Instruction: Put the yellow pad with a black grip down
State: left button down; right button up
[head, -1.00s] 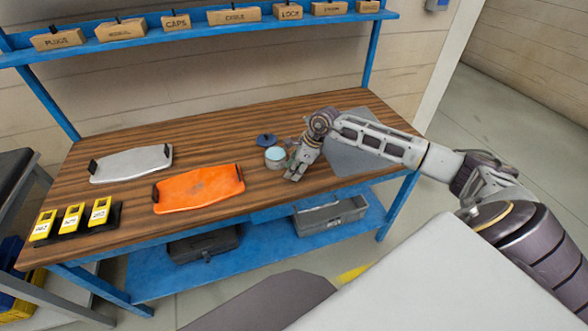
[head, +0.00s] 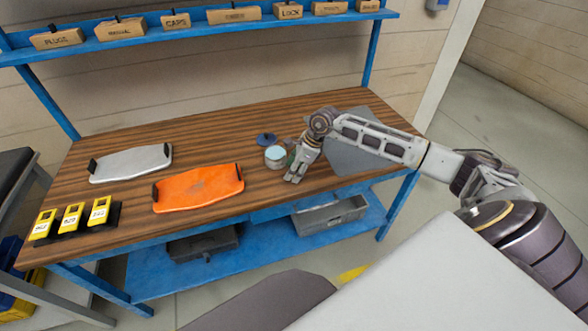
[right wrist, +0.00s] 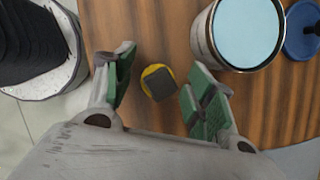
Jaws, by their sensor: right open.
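The yellow pad with a black grip (right wrist: 158,82) is a small round yellow disc topped by a dark block. In the right wrist view it sits on the wooden bench top, between the spread fingers and apart from both. My right gripper (right wrist: 165,92) is open, its green-padded fingers on either side of the pad. In the head view my right gripper (head: 295,174) points down at the front part of the bench, right of the tin, and the pad cannot be made out there. My left gripper is not in view.
An open tin with pale blue contents (head: 275,157) stands close beside the right gripper, with a blue lid (head: 266,139) behind it. An orange tray (head: 198,188), a silver tray (head: 131,163) and several yellow devices (head: 72,218) occupy the left. A grey sheet (head: 358,155) lies right.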

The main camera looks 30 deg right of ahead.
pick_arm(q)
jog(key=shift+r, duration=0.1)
pick_arm(e)
jog(key=shift+r, duration=0.15)
jog(key=shift+s+d+r, duration=0.1)
jog(key=shift+d+r, duration=0.1)
jog(key=shift+r, duration=0.3)
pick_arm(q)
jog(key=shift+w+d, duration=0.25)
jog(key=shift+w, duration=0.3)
pick_arm(e)
jog(key=v, duration=1.1)
